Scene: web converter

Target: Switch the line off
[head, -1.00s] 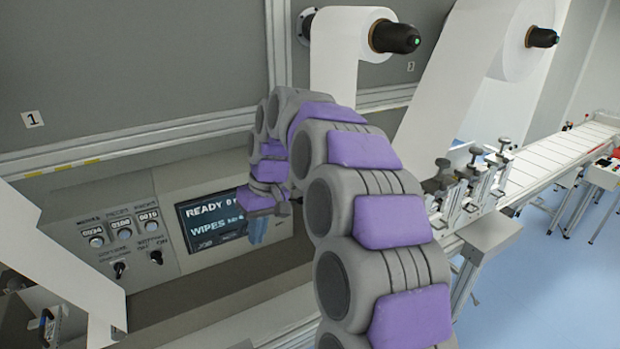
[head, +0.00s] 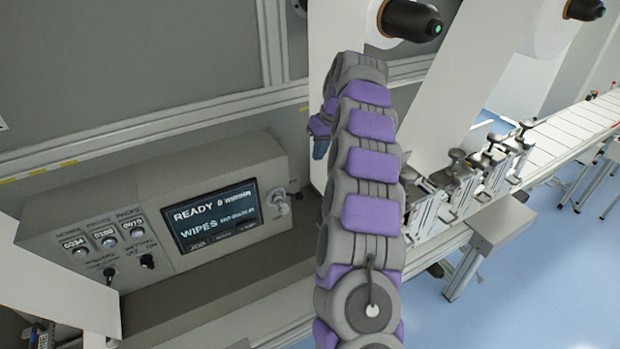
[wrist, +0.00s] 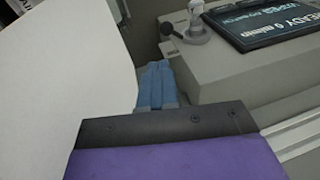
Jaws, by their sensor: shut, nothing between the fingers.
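The control panel (head: 150,215) is on the left in the head view. Its screen (head: 215,217) is lit and reads "READY 0" and "WIPES". A pale grey knob or handle (head: 281,201) sits right of the screen; it also shows near the top of the wrist view (wrist: 198,30). Two black selector knobs sit left of the screen: one (head: 110,273) with an unreadable label and one (head: 147,261) marked "WETTING OFF ON". My gripper (head: 320,150) is raised right of the panel, apart from it. Its blue fingers (wrist: 156,84) are together and empty in the wrist view.
White web material (head: 45,275) hangs at the left front of the panel. Another white web (wrist: 60,75) fills the left of the wrist view, close beside my fingers. Web rolls (head: 405,20), clamps (head: 455,178) and a conveyor (head: 575,130) stand to the right.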

